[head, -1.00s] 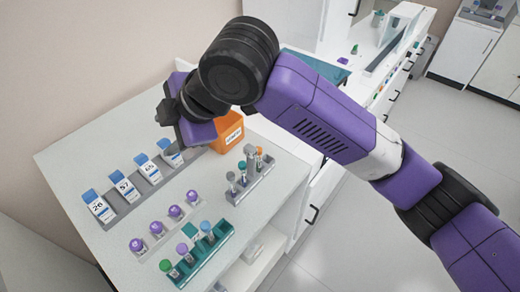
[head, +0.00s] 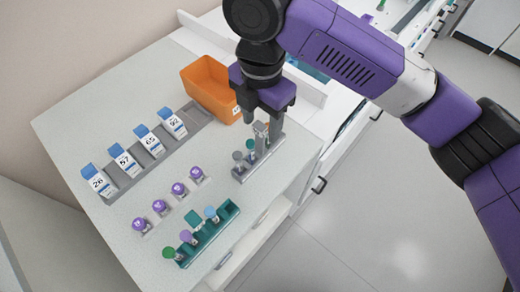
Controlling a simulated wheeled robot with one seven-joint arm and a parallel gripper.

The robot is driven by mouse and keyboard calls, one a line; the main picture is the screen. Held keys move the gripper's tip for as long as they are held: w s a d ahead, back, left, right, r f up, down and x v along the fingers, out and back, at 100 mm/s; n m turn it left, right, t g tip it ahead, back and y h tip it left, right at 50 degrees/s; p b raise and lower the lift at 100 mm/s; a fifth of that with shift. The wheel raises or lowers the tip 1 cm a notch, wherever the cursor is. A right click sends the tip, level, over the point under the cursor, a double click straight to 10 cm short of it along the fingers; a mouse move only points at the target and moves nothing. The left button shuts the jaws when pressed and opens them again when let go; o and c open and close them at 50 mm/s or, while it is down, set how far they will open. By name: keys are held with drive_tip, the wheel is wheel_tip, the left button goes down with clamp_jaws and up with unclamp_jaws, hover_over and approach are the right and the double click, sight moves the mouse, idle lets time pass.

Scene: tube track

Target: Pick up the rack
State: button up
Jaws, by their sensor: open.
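A grey rack (head: 262,154) stands near the right edge of the white bench, with grey-capped and green-capped tubes showing in it. My gripper (head: 262,122) points down over the far end of this rack. Its jaws are open, with the fingers at the tops of the things in the rack; whether they touch is unclear. My gripper hides part of the rack's far end. A teal rack (head: 212,240) stands nearer the front edge, holding tubes with green, purple and blue caps and a teal block.
An orange bin (head: 205,92) stands close behind and left of my gripper. A grey holder (head: 133,181) carries several white numbered boxes with blue tops. Several purple-capped tubes (head: 178,189) stand in a row between it and the teal rack. The bench's far left is clear.

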sight(260, 135)
drive_tip(key=shift+w+a+f+p, duration=0.15)
drive_tip(key=shift+f+p, duration=0.2)
drive_tip(key=shift+f, duration=1)
drive_tip(key=shift+w+f+p, duration=0.15)
drive_tip(key=shift+f+p, duration=0.15)
drive_tip(key=shift+f, duration=1)
clamp_jaws()
